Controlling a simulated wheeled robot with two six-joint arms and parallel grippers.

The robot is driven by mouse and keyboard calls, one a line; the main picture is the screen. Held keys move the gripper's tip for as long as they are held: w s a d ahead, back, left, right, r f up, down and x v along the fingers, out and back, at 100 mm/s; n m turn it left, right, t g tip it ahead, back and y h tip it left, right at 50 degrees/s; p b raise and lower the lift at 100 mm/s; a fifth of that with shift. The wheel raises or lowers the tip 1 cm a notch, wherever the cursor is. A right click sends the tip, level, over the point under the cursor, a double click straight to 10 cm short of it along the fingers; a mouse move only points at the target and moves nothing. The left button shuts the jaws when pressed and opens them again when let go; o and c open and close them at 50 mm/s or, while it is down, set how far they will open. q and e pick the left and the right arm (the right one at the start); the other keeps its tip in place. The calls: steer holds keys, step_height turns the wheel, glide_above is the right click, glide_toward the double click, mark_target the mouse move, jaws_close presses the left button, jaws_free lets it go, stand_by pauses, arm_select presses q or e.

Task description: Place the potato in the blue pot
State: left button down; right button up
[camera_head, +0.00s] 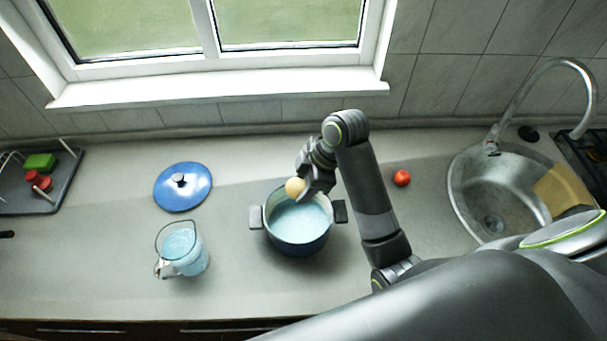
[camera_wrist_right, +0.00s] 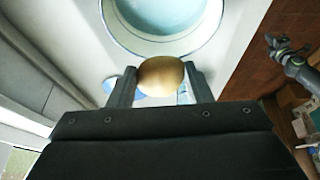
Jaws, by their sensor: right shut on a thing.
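The potato (camera_head: 294,187) is tan and rounded. My right gripper (camera_head: 305,181) is shut on it and holds it over the far rim area of the blue pot (camera_head: 300,240). In the right wrist view the potato (camera_wrist_right: 160,76) sits between the two dark fingers of my right gripper (camera_wrist_right: 160,82). The pot stands upright on the counter, lidless, with pale blue liquid inside. Its rim also shows in the right wrist view (camera_wrist_right: 125,42). What seems to be my left gripper (camera_wrist_right: 278,45) shows small at the right of that view; its jaws are unclear.
A blue lid (camera_head: 183,187) lies left of the pot, and a glass pitcher (camera_head: 183,250) of blue liquid stands in front of it. A tomato (camera_head: 402,178) lies right of my right arm. A sink (camera_head: 490,190) is at right, a dish rack (camera_head: 45,195) at far left.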

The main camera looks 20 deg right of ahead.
steer(key=shift+f, duration=0.6)
arm_select(q)
steer(key=shift+s+a, duration=0.1)
steer(key=shift+s, duration=0.3)
arm_select(e)
step_height(320, 180, down, 10)
steer(key=shift+r, duration=0.15)
steer(key=o, duration=1.1)
step_height(320, 180, up, 7)
steer(key=shift+r, duration=0.1)
